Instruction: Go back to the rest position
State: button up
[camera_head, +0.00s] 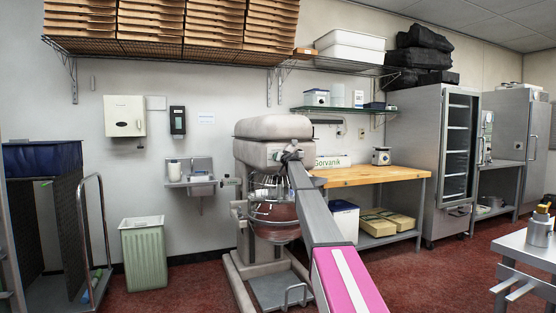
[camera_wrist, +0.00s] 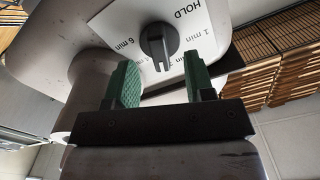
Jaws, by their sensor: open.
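My gripper (camera_wrist: 160,76) is open, its two green fingers apart with nothing between them. Just beyond the fingertips is a dark timer knob (camera_wrist: 157,44) on a white dial plate (camera_wrist: 198,24) marked "HOLD", "1 min" and "6 min". Contact between fingers and knob is not clear. In the head view my arm reaches forward to the big pale mixer (camera_head: 272,128), and my gripper (camera_head: 291,152) is small at its upper right side. The dial cannot be made out there.
A wooden-topped table (camera_head: 375,175) stands right of the mixer. A green bin (camera_head: 144,252) and a dark rack cart (camera_head: 50,210) are at left. A metal table (camera_head: 530,245) is at the right edge. Red floor is clear between the mixer and that table.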

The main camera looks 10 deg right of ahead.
jog(key=shift+v, duration=1.1)
jog(key=s+a+f+n+g, duration=0.1)
jog(key=s+a+f+g, duration=0.15)
jog(key=s+f, duration=1.05)
jog(key=s+a+f+g, duration=0.1)
jog(key=s+f+g, duration=0.3)
jog(key=s+f, duration=0.85)
jog(key=s+a+f+n+g, duration=0.1)
jog(key=s+a+f+g, duration=0.15)
jog(key=s+f, duration=1)
jog(key=s+d+f+g+h, duration=0.1)
jog(key=s+f, duration=0.5)
jog(key=s, duration=0.7)
jog(key=s+d+f+g+h, duration=0.2)
jog(key=s+f+g, duration=0.2)
jog(key=s, duration=0.9)
jog(key=s+d+f+m+g+h, duration=0.1)
jog(key=s+f+g, duration=0.2)
jog(key=s+f, duration=0.6)
jog(key=s, duration=0.4)
jog(key=shift+d+f+h, duration=0.3)
jog(key=shift+f, duration=0.05)
jog(key=shift+s, duration=0.15)
